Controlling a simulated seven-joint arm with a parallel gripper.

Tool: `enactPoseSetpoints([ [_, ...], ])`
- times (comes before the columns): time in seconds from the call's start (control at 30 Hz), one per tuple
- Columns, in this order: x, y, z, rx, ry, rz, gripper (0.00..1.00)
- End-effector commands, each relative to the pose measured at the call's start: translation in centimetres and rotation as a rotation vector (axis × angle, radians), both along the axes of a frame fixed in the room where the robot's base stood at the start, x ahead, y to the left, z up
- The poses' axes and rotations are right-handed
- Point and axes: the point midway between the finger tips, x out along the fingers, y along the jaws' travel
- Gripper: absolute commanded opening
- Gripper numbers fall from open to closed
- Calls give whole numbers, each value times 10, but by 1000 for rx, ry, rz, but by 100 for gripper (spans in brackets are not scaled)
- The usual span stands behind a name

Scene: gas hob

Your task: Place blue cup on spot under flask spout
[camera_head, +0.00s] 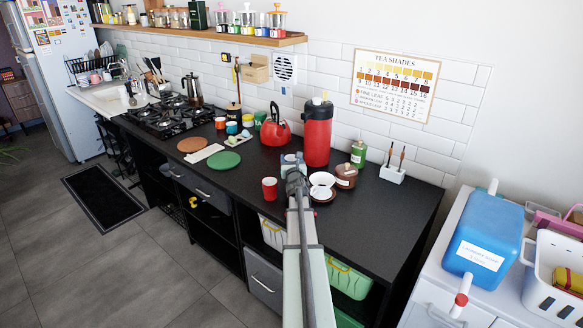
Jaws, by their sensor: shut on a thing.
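The red flask (317,135) with a black top stands upright near the back wall, right of the red kettle. My gripper (294,172) is beside the flask's lower front left, over the black worktop. It is shut on a pale grey-blue cup (288,159), which is partly hidden by the gripper. I cannot tell whether the cup touches the worktop. The spot under the flask spout is not clearly visible behind my gripper. A small teal-blue cup (231,128) stands farther left, near the kettle.
A red cup (269,188) stands just left of my arm. The red kettle (275,132) and a green round mat (224,160) are left. The worktop's right front is clear.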

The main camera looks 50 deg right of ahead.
Motion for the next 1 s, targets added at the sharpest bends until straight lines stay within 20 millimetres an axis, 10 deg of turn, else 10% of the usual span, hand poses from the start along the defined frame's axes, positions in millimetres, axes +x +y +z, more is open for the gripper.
enactPoseSetpoints([
  [0.7,0,0,-34,1,-1,0,26],
  [0.73,0,0,-34,1,0,-1,67],
  [1.0,0,0,-33,0,0,0,90],
])
